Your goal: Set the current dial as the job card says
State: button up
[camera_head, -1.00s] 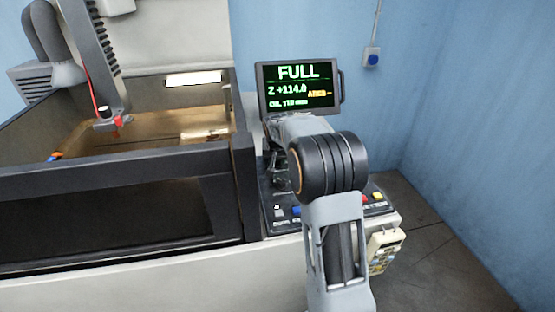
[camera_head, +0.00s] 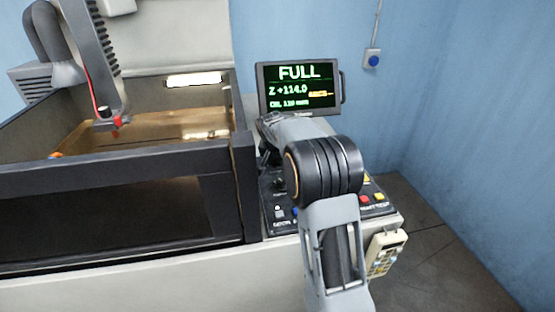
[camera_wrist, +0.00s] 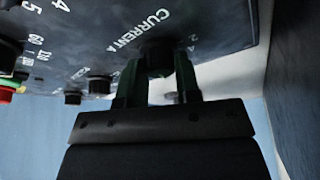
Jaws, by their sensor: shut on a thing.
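In the wrist view, the black current dial (camera_wrist: 158,62) sits on a dark panel under the label "CURRENT A". My gripper (camera_wrist: 157,78) has its two fingers on either side of this dial, shut on it. The dial's pointer cannot be made out. In the head view, my arm hides the dial and my gripper. The control panel (camera_head: 283,228) shows partly around my arm. The screen (camera_head: 298,88) reads "FULL" and "Z +114.0", with smaller lines that are hard to read. No job card can be made out.
A dark-walled tank (camera_head: 110,163) with an electrode head (camera_head: 104,112) above it stands at the left. Red and yellow buttons (camera_head: 372,198) sit on the panel's right part. A handheld keypad (camera_head: 385,253) hangs at the bench's right side. Other knobs (camera_wrist: 98,85) sit near the dial.

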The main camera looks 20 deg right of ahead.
jog(key=o, duration=0.9)
notch_tip(320, 180, up, 3)
jog(key=shift+f, duration=0.2)
jog(key=s+a+r+b, duration=0.2)
jog(key=s+r, duration=0.8)
jog(key=s, duration=0.3)
jog(key=shift+s+a+r, duration=0.15)
jog(key=shift+s+a, duration=0.25)
